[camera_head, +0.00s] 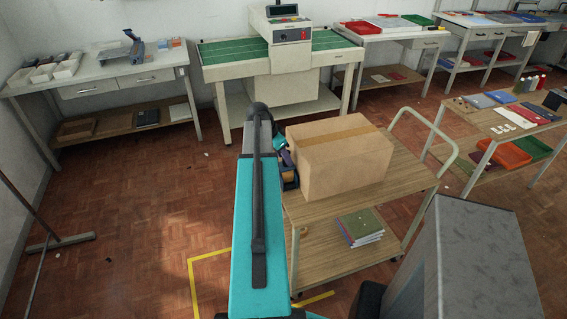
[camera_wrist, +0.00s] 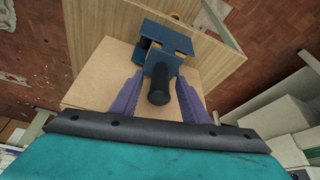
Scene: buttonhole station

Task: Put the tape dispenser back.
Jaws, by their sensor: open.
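The tape dispenser (camera_wrist: 166,48) is dark blue with a black cylindrical handle, seen from above in the wrist view. My gripper (camera_wrist: 160,80) is open, with one purple finger on each side of the handle (camera_wrist: 160,88) and gaps showing on both sides. In the head view the dispenser (camera_head: 290,179) is mostly hidden behind my arm, at the left side of the cardboard box on the cart. Whether it touches the box, I cannot tell.
The cardboard box (camera_head: 340,158) covers much of the wooden cart top (camera_head: 400,185). Books (camera_head: 360,227) lie on its lower shelf. A white bench (camera_head: 105,75), a green-topped machine table (camera_head: 225,55) and a stocked table (camera_head: 490,115) stand around. Floor at left is mostly clear.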

